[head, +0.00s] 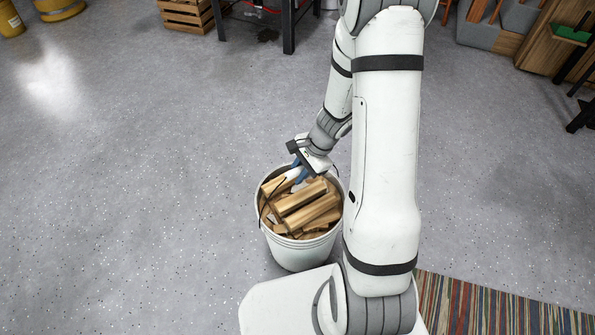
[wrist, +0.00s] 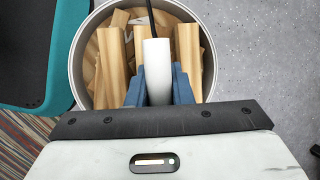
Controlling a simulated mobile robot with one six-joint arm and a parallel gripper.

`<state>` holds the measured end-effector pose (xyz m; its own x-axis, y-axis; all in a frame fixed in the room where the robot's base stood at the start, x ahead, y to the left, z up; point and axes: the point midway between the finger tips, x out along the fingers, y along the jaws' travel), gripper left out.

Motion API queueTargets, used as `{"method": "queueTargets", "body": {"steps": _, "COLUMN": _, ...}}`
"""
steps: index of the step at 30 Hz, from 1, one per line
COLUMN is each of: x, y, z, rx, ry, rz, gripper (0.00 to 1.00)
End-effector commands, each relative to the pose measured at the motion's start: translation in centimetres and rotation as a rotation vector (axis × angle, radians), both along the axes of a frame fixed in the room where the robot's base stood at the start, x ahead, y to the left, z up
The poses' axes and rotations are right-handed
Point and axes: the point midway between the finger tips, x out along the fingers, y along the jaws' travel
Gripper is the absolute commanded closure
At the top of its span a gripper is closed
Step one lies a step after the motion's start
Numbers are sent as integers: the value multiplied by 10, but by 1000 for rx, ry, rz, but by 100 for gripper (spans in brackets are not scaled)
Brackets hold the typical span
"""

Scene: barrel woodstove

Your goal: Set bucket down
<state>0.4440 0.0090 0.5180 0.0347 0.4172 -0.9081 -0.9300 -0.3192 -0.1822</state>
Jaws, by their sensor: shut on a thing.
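A white bucket (head: 302,256) stands upright in the middle of the head view, filled with split firewood (head: 308,205). My gripper (head: 300,178) is over the bucket's mouth, its blue fingers shut on the white grip of the bucket's handle (wrist: 157,68). In the wrist view the fingers (wrist: 158,92) press both sides of this grip, and the dark handle wire runs up from it. The bucket's round rim (wrist: 78,62) shows around the wood. Whether the bucket's base touches the floor, I cannot tell.
The grey speckled floor (head: 150,180) is clear to the left of the bucket. A striped rug (head: 490,303) lies at lower right. A wooden crate (head: 190,14) and a dark-legged table (head: 288,28) stand at the back. A teal-edged object (wrist: 62,45) is beside the bucket in the wrist view.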

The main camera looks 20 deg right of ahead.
Motion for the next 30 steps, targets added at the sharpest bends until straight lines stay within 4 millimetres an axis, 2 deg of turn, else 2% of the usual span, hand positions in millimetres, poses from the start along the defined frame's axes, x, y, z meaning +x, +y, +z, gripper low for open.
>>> {"method": "queueTargets", "body": {"steps": 25, "x": 1, "y": 0, "z": -7, "rx": 1, "ry": -3, "rz": 1, "gripper": 100}}
{"method": "queueTargets", "body": {"steps": 26, "x": 1, "y": 0, "z": -7, "rx": 1, "ry": -3, "rz": 1, "gripper": 78}}
{"method": "queueTargets", "body": {"steps": 30, "x": 1, "y": 0, "z": -7, "rx": 1, "ry": -2, "rz": 0, "gripper": 66}}
